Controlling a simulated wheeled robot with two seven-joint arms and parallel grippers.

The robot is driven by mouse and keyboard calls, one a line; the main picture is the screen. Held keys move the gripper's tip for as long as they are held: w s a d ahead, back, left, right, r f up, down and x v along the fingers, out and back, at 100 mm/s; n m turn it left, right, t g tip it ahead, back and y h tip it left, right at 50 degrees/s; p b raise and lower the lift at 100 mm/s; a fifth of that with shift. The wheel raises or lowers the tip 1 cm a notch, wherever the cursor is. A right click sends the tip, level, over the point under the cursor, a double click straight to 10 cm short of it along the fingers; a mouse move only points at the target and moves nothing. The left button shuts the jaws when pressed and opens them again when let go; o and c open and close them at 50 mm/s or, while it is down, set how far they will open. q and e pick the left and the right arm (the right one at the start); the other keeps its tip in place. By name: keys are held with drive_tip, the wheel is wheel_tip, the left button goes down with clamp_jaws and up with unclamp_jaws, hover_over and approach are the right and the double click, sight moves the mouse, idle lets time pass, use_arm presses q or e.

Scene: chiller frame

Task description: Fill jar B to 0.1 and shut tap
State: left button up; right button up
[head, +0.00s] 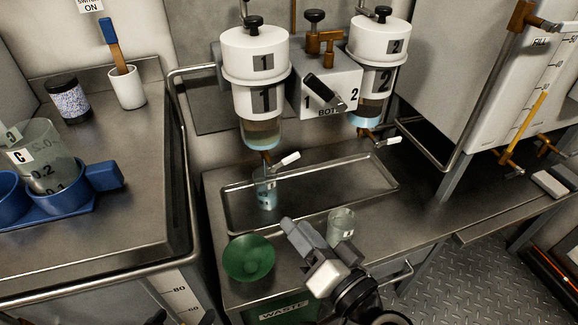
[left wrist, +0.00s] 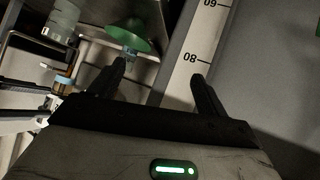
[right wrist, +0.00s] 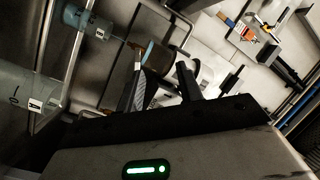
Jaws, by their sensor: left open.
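A clear jar (head: 266,190) with blue liquid stands on the metal tray below tap 1 (head: 283,161), whose handle is white. It also shows in the right wrist view (right wrist: 86,21). A second labelled jar (head: 341,226) stands on the bench in front of the tray. My right gripper (head: 300,233) is beside that jar, its fingers apart and nothing seen between them. My left gripper (left wrist: 160,82) is open and empty, low by the scale strip, at the bottom edge of the head view.
Cylinder 1 (head: 255,65) and cylinder 2 (head: 380,55) hang above the tray (head: 340,195), with a black-levered selector (head: 322,90) between. A green funnel (head: 248,259) sits front left over the waste box (head: 285,312). Jar C (head: 40,150) stands in a blue holder (head: 103,177).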

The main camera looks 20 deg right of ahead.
drive_tip(key=w+d+m+t+h, duration=0.1)
drive_tip(key=w+d+m+h, duration=0.1)
drive_tip(key=d+m+h, duration=0.35)
drive_tip(key=m+p, duration=0.1)
drive_tip(key=m, duration=0.1)
approach(293, 159)
drive_tip(key=shift+y, duration=0.25)
drive_tip(key=w, duration=0.7)
drive_tip(key=shift+w, duration=0.9)
use_arm(q)
drive_tip(key=shift+r, duration=0.1)
use_arm(e)
drive_tip(key=shift+w, duration=0.1)
use_arm(q)
drive_tip(key=shift+w+r, duration=0.1)
use_arm(e)
clamp_jaws()
